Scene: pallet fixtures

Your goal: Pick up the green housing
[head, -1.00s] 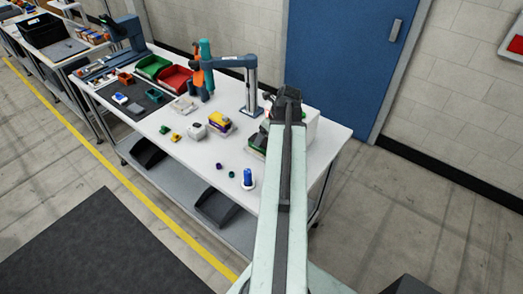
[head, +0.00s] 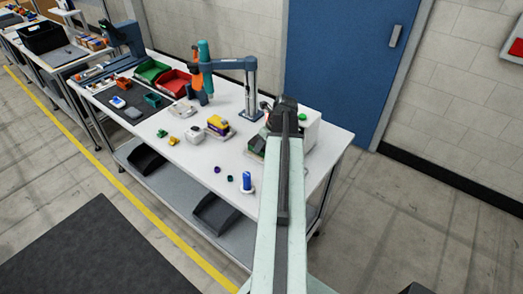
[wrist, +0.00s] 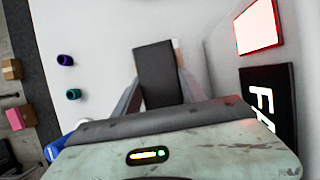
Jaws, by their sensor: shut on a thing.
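My gripper is at the far end of my arm; in the wrist view its grey fingers (wrist: 158,92) close from both sides on a dark block (wrist: 157,70). The block shows no clear green, so I cannot tell whether it is the green housing. In the head view my arm hides the grip. A small green piece (head: 162,133) lies on the white bench (head: 205,160), apart from my gripper. A larger green-and-dark thing (head: 257,146) stands just left of my arm, partly hidden by it.
A blue bottle-like thing (head: 246,181) and purple (head: 217,169) and teal (head: 230,178) caps stand near the front edge. A white box (head: 310,128) is close right of my arm. A post with a jointed arm (head: 250,85) rises behind.

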